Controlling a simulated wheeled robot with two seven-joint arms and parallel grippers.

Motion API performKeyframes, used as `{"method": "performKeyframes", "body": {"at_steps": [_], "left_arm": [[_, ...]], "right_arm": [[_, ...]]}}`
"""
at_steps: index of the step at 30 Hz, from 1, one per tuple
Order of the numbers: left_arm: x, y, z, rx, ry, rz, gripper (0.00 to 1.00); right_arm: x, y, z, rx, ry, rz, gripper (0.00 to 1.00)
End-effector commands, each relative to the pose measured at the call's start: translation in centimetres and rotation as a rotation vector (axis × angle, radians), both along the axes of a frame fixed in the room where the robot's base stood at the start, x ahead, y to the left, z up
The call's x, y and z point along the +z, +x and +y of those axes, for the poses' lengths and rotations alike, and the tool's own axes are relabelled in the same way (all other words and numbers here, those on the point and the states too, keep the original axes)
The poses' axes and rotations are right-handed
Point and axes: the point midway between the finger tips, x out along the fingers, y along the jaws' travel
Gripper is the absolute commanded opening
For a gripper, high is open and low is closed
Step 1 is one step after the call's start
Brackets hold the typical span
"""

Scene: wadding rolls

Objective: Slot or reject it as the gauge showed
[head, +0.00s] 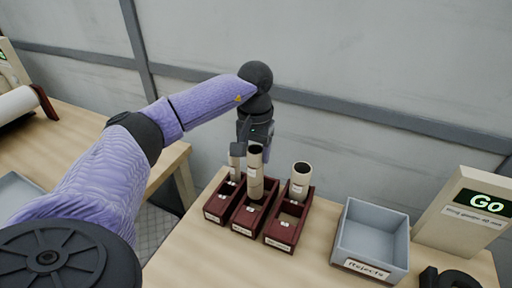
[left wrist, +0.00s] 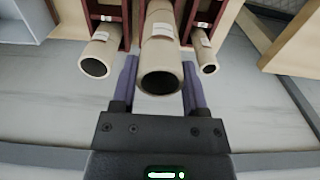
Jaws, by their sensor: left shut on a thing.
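My left gripper (head: 256,150) is shut on a tall cream wadding roll (head: 256,180). The roll is upright, at the back of the middle dark-red box (head: 242,229); I cannot tell whether its lower end rests on the floor. In the left wrist view the held roll (left wrist: 161,68) shows its open end between my two fingers (left wrist: 158,90). A thinner roll (head: 235,163) stands in the left box (head: 212,216), and another roll (head: 301,178) in the right box (head: 281,240). The gauge display (head: 484,202) reads "Go" in green. My right gripper is out of view.
A grey tray labelled "Rejects" (head: 366,264) stands right of the boxes and looks empty. A dark rounded object (head: 452,279) is cut off at the bottom right. Another wooden table (head: 85,135) with a white roll (head: 17,103) is at left. A wall stands behind.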

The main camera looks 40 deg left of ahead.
Motion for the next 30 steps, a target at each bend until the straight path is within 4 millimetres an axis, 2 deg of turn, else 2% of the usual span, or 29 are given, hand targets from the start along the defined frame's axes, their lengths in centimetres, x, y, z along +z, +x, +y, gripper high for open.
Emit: {"method": "performKeyframes", "body": {"at_steps": [1, 18, 24, 30], "left_arm": [[-0.9, 0.0, 0.0, 0.000, 0.001, 0.001, 0.24], [-6.4, 0.0, 0.0, 0.000, 0.000, 0.001, 0.24], [-7.1, 0.0, 0.0, 0.000, 0.000, 0.000, 0.24], [-7.0, 0.0, 0.0, 0.000, 0.000, 0.000, 0.24]], "right_arm": [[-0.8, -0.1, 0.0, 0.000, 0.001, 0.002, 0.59], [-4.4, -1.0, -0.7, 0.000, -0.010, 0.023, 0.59], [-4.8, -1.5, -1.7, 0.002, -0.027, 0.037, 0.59], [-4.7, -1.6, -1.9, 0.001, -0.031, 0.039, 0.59]]}}
